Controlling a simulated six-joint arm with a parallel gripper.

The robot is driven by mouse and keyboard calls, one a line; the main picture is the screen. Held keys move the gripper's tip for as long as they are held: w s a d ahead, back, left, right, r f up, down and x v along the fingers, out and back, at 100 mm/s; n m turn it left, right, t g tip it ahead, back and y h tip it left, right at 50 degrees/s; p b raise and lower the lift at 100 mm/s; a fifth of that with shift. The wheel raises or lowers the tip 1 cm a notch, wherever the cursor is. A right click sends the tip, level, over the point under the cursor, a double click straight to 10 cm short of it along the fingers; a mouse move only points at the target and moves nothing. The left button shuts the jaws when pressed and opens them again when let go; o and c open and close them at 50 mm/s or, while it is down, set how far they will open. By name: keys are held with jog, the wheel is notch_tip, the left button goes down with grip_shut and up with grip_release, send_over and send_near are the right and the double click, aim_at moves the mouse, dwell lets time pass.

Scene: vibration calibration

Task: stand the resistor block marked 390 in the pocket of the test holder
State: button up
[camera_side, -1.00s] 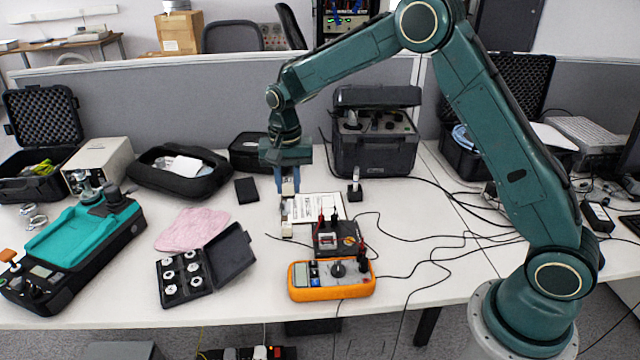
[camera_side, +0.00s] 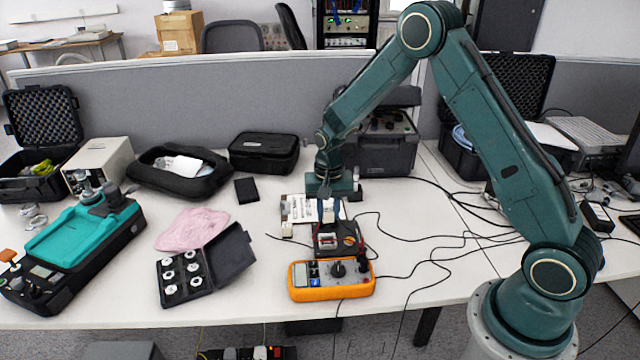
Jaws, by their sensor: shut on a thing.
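The test holder (camera_side: 350,243) is a dark box behind the orange multimeter, with a pale and red part on its top. My gripper (camera_side: 328,216) points down just above the holder's back left part. It is shut on a small block, which is largely hidden between the fingers; its marking cannot be read. I cannot tell whether the block touches the holder or its pocket. Another small pale block (camera_side: 287,230) stands on the table left of the holder, its marking too small to read.
An orange multimeter (camera_side: 332,281) lies in front of the holder, with black leads running right. A printed sheet (camera_side: 300,208) lies behind. An open case of white discs (camera_side: 196,277) and a pink cloth (camera_side: 192,229) are at left. A small dark stand (camera_side: 355,191) is behind right.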

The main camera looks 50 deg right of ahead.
jog(key=shift+f, duration=0.1)
jog(key=shift+f, duration=2.25)
jog(key=shift+f, duration=1.05)
dwell(0.6)
jog(key=o, duration=1.1)
jog(key=shift+c, duration=0.2)
jog(key=shift+o, duration=0.4)
jog(key=o, duration=0.3)
jog(key=shift+o, duration=0.2)
jog(key=shift+r, duration=0.15)
jog(key=shift+r, duration=3.85)
